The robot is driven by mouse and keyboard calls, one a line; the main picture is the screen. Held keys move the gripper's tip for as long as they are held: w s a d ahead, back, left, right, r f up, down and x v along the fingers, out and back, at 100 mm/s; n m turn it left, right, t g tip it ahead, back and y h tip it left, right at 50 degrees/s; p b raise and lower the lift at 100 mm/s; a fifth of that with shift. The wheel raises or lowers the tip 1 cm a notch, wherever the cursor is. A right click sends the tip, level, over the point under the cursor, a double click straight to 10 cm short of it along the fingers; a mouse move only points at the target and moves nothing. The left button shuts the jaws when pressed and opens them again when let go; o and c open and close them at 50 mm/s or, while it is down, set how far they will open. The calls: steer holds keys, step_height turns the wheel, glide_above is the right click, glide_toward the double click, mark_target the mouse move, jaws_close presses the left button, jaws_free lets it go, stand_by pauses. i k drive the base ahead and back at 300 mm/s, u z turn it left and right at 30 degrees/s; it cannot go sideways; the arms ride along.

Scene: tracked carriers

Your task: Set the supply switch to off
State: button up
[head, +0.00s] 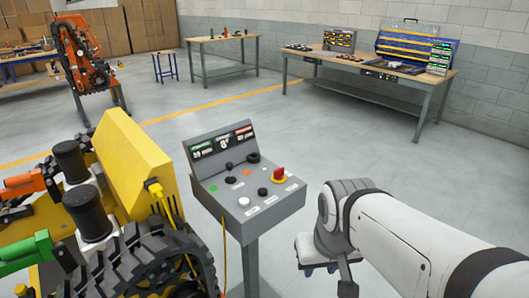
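A grey control console (262,218) stands on a post in the middle of the head view. The labels are too small to read, so I cannot tell for sure which control is the supply switch; the red handle's setting is also unclear. My gripper (328,276) hangs at the end of my white arm, right of the console and apart from it. Its fingers are partly hidden by the wrist.
A yellow tracked carrier (130,158) with black tracks stands close on the console's left, with a yellow cable (167,200) hanging from it. Workbenches (378,72) with equipment stand at the back. An orange machine (78,55) is far left. The floor behind the console is clear.

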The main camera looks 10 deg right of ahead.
mark_target(279, 173)
steer(key=u, duration=0.05)
steer(key=i, duration=0.9)
steer(key=z, duration=0.1)
